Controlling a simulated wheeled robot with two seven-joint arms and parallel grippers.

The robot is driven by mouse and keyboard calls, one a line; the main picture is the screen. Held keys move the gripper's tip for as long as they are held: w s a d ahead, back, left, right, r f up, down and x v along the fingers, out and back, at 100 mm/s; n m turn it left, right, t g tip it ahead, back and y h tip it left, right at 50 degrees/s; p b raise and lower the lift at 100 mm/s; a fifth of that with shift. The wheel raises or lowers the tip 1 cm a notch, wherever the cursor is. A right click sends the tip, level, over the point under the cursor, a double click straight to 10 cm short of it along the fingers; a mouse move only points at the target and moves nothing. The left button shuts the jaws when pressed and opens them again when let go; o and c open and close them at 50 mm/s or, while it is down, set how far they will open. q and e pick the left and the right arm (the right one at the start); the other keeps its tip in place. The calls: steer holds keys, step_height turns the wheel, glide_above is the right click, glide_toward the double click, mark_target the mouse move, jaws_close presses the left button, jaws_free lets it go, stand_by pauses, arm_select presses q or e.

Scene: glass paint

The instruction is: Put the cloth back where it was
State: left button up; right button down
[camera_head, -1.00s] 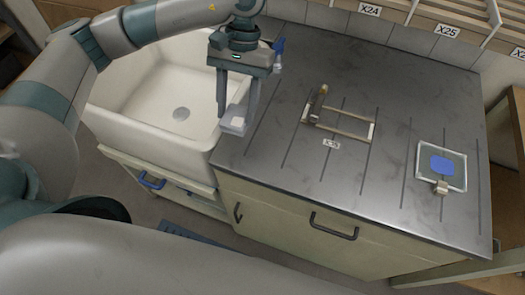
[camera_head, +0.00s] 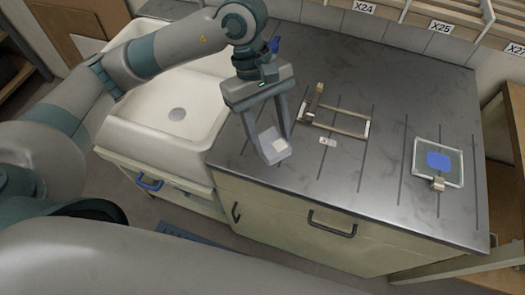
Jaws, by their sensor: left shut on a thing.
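My left gripper (camera_head: 273,147) hangs over the left part of the dark worktop, near its front edge. It is shut on a small folded whitish-grey cloth (camera_head: 271,141), held between the fingertips. The cloth looks a little above the worktop; the exact gap is hard to tell. My right gripper is not in view.
A white sink (camera_head: 160,130) lies left of the dark worktop (camera_head: 330,215). A glass pane (camera_head: 453,170) with a blue patch (camera_head: 438,161) lies further right. The front middle is clear.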

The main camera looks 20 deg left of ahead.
arm_select(q)
steer(key=s+d+r+n+t+h, duration=0.1)
steer(key=s+d+r+n+t, duration=0.1)
steer(key=s+d+n, duration=0.2)
steer(key=shift+s+d+r+n+t, duration=0.2)
steer(key=shift+d+r+n+t, duration=0.2)
steer(key=shift+d+n, duration=1.05)
steer(key=shift+a+n, duration=0.35)
steer(key=shift+a, duration=0.05)
steer(key=w+a+f+p, duration=0.1)
steer(key=w+a+f, duration=0.1)
steer(key=a, duration=0.1)
steer(key=w+a+f+p, duration=0.2)
steer(key=a, duration=0.1)
steer(key=w+a+f+p, duration=0.1)
steer(key=w+a+f, duration=0.2)
steer(key=shift+a, duration=0.2)
steer(key=shift+s+f+p, duration=0.1)
steer(key=shift+f+p, duration=1)
steer(key=shift+f, duration=0.95)
